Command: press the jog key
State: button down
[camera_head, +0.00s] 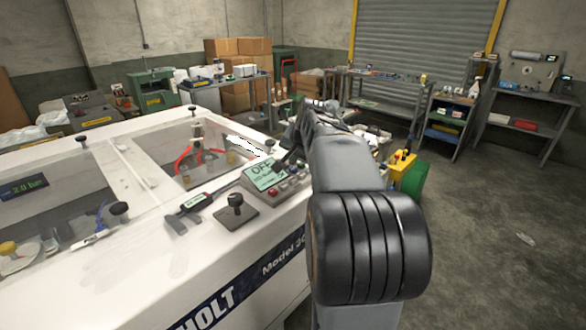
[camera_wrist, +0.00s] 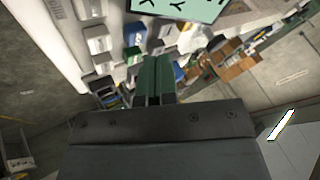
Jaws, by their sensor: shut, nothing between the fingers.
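The control panel (camera_head: 283,188) sits on the white machine's right end, with a pale green display (camera_head: 262,174) reading OFF. Several small keys (camera_head: 294,181) lie beside the display, with a red button (camera_head: 272,192) in front. In the wrist view, pale keys (camera_wrist: 98,41) stand in a row at the upper left, and the display (camera_wrist: 178,8) shows at the top edge. I cannot read which key is the jog key. My gripper (camera_wrist: 157,62) is shut and empty, its green fingers pointing towards the panel area. In the head view my arm hides part of the panel's right side.
A black knob (camera_head: 236,203) on a dark plate and a dark handheld tool (camera_head: 195,203) lie left of the panel. Clear covers with black knobs span the machine top. A yellow and green container (camera_head: 408,178) stands right of my arm. Open floor lies to the right.

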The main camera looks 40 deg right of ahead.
jog(key=shift+r+p, duration=1.9)
jog(key=shift+r, duration=0.55)
